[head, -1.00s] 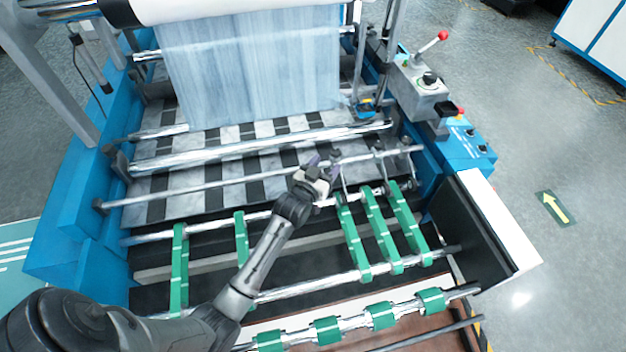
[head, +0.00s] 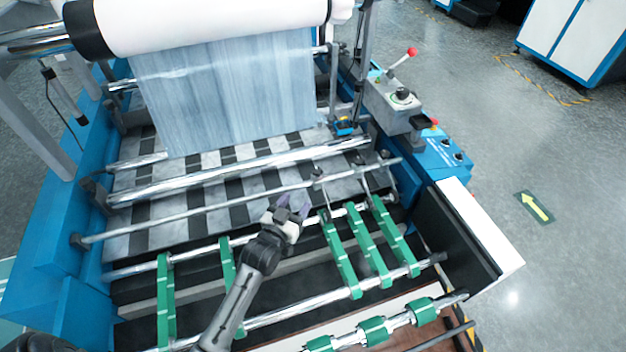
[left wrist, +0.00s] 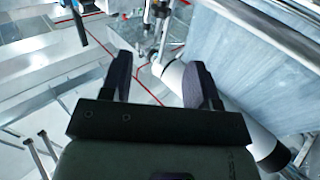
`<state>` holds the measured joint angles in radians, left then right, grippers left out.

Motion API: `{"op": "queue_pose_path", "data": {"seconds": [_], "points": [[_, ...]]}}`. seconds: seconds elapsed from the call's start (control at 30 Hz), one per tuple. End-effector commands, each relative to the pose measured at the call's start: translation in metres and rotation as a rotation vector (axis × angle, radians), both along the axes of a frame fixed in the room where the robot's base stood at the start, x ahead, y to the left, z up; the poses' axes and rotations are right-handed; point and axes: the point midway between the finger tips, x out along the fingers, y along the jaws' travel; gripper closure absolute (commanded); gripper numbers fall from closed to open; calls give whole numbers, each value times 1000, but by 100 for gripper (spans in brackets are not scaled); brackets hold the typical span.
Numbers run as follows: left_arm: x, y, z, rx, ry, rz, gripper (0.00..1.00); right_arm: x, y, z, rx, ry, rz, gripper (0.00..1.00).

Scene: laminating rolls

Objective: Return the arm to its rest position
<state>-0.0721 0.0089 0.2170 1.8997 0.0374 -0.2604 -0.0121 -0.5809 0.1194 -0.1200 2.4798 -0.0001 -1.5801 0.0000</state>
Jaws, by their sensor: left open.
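My left gripper (head: 293,207) is in the head view over the laminating machine, above the rods just left of the green belts (head: 341,255). Its arm comes in from the bottom left. In the left wrist view its two dark fingers (left wrist: 160,80) stand apart with nothing between them. The gripper is open and empty. My right gripper is in neither view.
A white roll (head: 210,22) with a bluish film sheet (head: 225,95) hangs at the machine's back. Metal rods (head: 240,172) cross the machine. A control box with a red-knobbed lever (head: 411,52) stands at the right. The floor (head: 480,130) right of the machine is clear.

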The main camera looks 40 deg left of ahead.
Motion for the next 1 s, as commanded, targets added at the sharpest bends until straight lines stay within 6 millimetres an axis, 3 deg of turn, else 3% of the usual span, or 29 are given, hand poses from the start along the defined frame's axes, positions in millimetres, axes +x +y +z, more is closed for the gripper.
{"op": "queue_pose_path", "data": {"seconds": [0.3, 0.57, 0.83, 1.0], "points": [[0, 0, -5, -7, 27, 0, 45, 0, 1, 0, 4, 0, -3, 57], [-13, -4, -50, -79, 377, -2, 45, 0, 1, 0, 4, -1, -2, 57], [-56, -44, -39, -108, 725, -66, 45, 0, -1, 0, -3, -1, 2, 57], [-112, -75, -36, -74, 915, -127, 45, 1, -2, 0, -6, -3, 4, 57]]}}
